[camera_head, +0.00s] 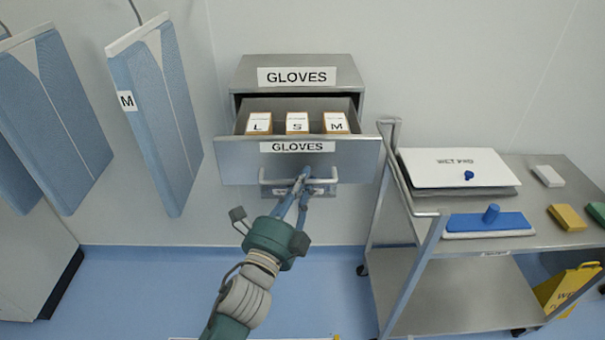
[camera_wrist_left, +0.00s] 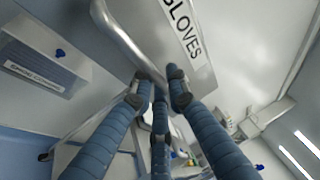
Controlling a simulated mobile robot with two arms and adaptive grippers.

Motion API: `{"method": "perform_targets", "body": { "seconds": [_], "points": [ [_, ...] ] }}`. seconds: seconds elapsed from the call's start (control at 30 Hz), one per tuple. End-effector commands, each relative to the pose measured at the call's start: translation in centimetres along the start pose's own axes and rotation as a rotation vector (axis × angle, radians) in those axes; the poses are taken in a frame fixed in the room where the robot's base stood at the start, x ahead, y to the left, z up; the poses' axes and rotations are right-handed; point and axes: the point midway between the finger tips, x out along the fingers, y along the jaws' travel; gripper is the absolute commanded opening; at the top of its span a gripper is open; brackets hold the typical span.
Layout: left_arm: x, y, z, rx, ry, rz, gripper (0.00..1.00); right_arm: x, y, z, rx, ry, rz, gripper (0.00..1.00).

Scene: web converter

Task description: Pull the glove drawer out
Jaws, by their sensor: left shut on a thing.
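The glove drawer (camera_head: 240,160) is a grey metal drawer labelled GLOVES, standing open out of its cabinet (camera_head: 250,70). Three small boxes marked L (camera_head: 258,123), S (camera_head: 297,122) and M (camera_head: 336,122) stand inside it. Its bar handle (camera_head: 265,182) runs across the lower front. My left gripper (camera_head: 304,181) is shut on the handle at about its middle. In the left wrist view the handle (camera_wrist_left: 112,30) runs to my blue fingers (camera_wrist_left: 155,85), below the GLOVES label. My right gripper is not in view.
A metal cart (camera_head: 440,262) stands right of the drawer, its push rail (camera_head: 388,150) close to the drawer's right edge. It carries a white-lidded box (camera_head: 450,165) and a blue mop pad (camera_head: 487,223). Blue garments (camera_head: 150,115) hang at left. The floor (camera_head: 130,290) below is clear.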

Motion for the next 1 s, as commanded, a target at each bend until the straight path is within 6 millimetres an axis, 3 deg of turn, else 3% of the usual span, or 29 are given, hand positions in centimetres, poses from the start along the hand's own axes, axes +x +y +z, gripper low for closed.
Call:
{"method": "perform_targets", "body": {
  "seconds": [0.5,0.53,0.6,0.87,1.0],
  "points": [
    [-0.4,-0.1,-0.2,-0.001,0.0,0.0,0.0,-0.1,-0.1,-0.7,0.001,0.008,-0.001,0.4],
    [-0.4,-0.1,-0.2,-0.001,0.0,0.0,0.16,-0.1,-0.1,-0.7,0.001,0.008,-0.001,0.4],
    [-0.4,-0.1,-0.2,-0.001,0.0,0.0,0.24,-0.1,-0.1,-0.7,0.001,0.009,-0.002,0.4],
    [-0.4,-0.1,-0.2,0.0,0.0,-0.001,0.24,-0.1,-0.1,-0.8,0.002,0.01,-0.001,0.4],
    [-1.4,-0.1,-0.2,-0.001,0.0,0.0,0.24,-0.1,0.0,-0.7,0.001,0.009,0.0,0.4]
  ]
}}
